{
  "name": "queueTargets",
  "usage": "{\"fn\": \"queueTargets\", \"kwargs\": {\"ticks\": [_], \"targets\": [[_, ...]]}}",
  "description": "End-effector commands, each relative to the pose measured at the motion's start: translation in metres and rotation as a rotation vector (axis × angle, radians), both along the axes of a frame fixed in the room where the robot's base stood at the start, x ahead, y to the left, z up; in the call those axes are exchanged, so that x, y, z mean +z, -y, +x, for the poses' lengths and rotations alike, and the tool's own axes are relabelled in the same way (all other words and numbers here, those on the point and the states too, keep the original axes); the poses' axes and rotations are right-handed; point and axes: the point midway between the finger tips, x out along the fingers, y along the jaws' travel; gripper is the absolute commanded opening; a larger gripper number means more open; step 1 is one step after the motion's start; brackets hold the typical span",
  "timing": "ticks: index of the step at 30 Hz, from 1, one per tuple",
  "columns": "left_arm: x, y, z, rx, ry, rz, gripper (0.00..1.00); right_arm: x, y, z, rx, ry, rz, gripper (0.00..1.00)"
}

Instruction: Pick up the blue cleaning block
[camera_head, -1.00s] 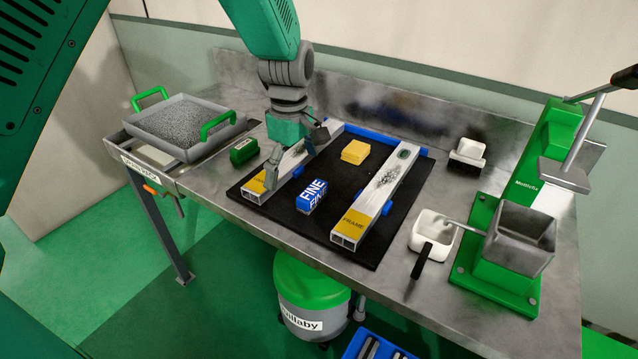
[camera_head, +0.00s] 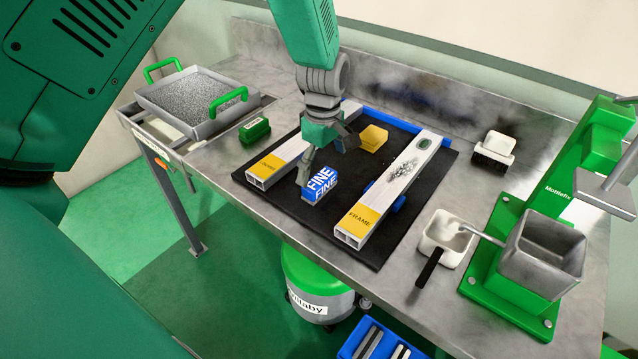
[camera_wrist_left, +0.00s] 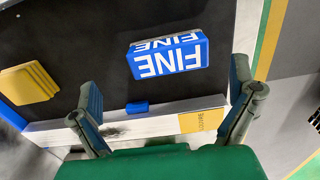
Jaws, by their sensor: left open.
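The blue cleaning block (camera_head: 320,186), marked FINE in white, lies on the black mat (camera_head: 285,205) between two pale profile bars. My left gripper (camera_head: 326,165) is over the mat just behind and above the block, and one finger hides part of the block's left side. In the left wrist view the block (camera_wrist_left: 168,55) lies beyond the open fingers (camera_wrist_left: 165,105), and nothing is between the fingertips. Whether a finger touches the block I cannot tell. My right gripper is not in view.
Profile bars (camera_head: 278,163) and (camera_head: 393,187) flank the block. A yellow block (camera_head: 373,138) lies behind it. A green block (camera_head: 254,130) and a tray of grit (camera_head: 190,96) are at left. A white dish (camera_head: 447,232) and a green machine (camera_head: 515,255) stand at right.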

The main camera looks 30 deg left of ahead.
Motion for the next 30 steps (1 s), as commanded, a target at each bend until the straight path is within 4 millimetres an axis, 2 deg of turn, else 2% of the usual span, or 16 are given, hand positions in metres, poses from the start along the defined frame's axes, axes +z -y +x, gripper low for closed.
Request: {"fn": "queueTargets", "kwargs": {"ticks": [10, 19, 23, 24, 30], "targets": [[-0.047, -0.007, -0.007, 0.0, -0.004, -0.003, 1.0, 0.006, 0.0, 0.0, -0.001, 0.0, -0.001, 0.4], [-0.051, -0.007, -0.007, -0.001, 0.0, -0.002, 1.0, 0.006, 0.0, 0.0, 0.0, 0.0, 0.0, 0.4], [-0.051, -0.006, -0.007, -0.001, 0.0, -0.001, 0.54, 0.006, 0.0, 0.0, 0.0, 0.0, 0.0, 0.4], [-0.051, -0.006, -0.007, -0.001, -0.001, -0.001, 0.48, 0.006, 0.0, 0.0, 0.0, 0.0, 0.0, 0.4], [-0.05, -0.005, -0.007, -0.001, 0.0, 0.0, 0.48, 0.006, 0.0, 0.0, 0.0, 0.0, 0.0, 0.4]]}}
